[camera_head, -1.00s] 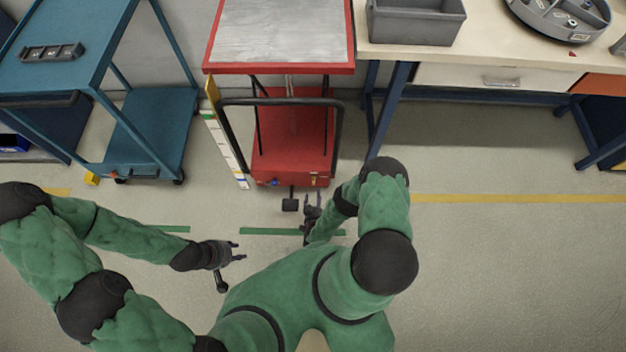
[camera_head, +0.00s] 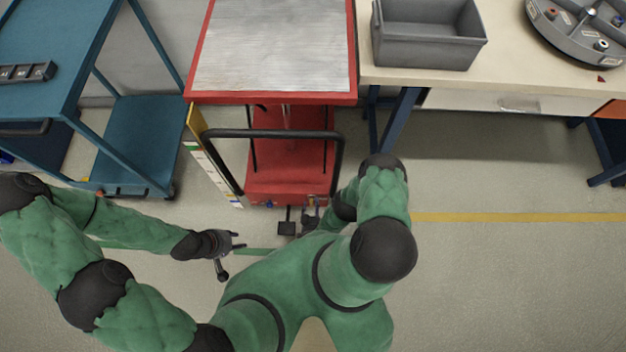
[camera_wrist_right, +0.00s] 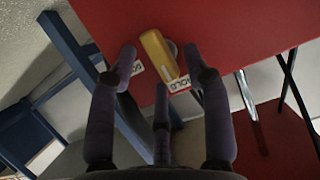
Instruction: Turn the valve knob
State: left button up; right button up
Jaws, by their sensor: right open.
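In the right wrist view, a yellow knob (camera_wrist_right: 158,56) sits on a red panel, with white labels beside it; I take it for the valve knob. My right gripper (camera_wrist_right: 161,66) is open, its dark fingers on either side of the knob in the picture; I cannot tell if they touch it. In the head view, my right gripper (camera_head: 310,207) is low at the front of the red lift table's base (camera_head: 290,185), right of a black pedal (camera_head: 287,228). The yellow knob cannot be made out there. My left gripper (camera_head: 241,240) is open and empty, left of the pedal.
The lift table has a metal top (camera_head: 275,45) and a black handle frame (camera_head: 270,133). A blue cart (camera_head: 130,135) stands left. A workbench (camera_head: 440,85) with a grey bin (camera_head: 425,50) and a round tray (camera_head: 585,50) is right. Floor at right is clear.

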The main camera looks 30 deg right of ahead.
dwell(0.3)
grip_shut()
